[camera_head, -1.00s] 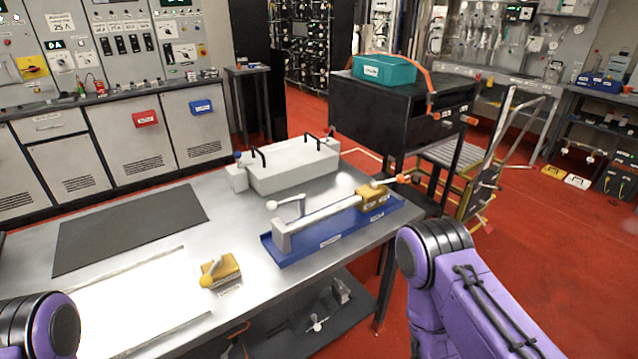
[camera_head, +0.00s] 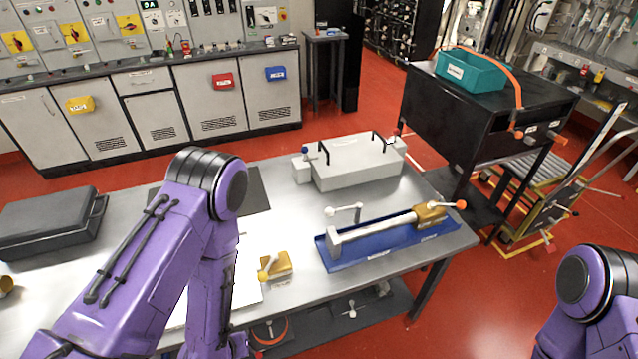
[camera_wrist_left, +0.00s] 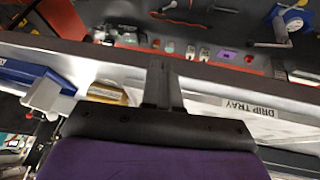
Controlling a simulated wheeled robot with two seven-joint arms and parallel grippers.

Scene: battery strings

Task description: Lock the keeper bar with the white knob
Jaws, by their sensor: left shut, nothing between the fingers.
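A long pale bar (camera_head: 380,223) lies along a blue tray (camera_head: 375,254) at the table's right. Whether the bar is locked cannot be told. My left gripper (camera_wrist_left: 162,85) is shut and empty in the left wrist view, beside a yellow block (camera_wrist_left: 108,93); the blue tray's end (camera_wrist_left: 30,75) is further left there. The head view shows my left arm but not its gripper. My right gripper is out of view.
A yellow block with a handle (camera_head: 275,266) lies on the table left of the blue tray. A white box with black handles (camera_head: 355,165) stands behind the tray. A dark case (camera_head: 45,228) is at the left. A label reads DRIP TRAY (camera_wrist_left: 255,107).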

